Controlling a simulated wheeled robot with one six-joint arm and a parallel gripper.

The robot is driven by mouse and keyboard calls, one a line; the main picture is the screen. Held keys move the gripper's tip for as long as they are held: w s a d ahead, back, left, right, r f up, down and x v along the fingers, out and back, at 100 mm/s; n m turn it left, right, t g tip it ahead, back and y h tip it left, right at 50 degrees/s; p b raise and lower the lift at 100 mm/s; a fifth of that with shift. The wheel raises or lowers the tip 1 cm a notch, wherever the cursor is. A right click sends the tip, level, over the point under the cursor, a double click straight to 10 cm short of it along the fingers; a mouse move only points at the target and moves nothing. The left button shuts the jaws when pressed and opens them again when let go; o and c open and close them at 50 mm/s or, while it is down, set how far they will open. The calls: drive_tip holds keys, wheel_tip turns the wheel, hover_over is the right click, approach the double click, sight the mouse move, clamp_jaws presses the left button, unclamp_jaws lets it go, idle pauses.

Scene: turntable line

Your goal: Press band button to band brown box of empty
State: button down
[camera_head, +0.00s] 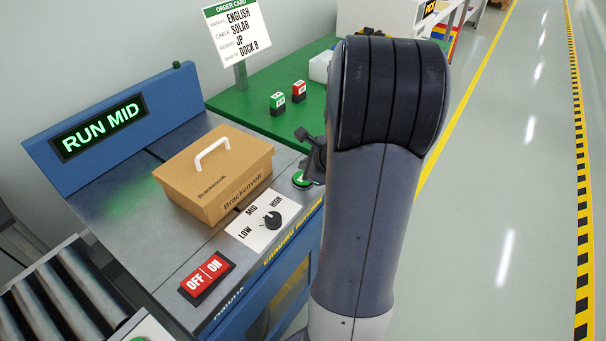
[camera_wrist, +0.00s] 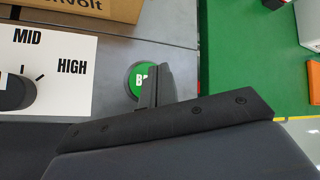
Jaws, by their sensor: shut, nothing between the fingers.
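The brown box (camera_head: 220,184), lid shut with a white handle on top and "Brackenvolt" printed on it, sits on the grey deck of the banding machine. Its edge shows at the top of the wrist view (camera_wrist: 105,8). The round green band button (camera_head: 302,180) is at the deck's right front corner.
The machine's display (camera_head: 100,127) reads "RUN MID". A LOW/MID/HIGH dial (camera_head: 272,220) and a red OFF/ON switch (camera_head: 207,277) are on the front deck. A green table (camera_head: 235,103) with two small stamps (camera_head: 277,101) and an order card (camera_head: 238,33) is behind. Rollers (camera_head: 60,300) lie left.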

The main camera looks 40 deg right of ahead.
drive_tip(key=shift+r+p, duration=1.3)
drive_tip(key=shift+r, duration=0.55)
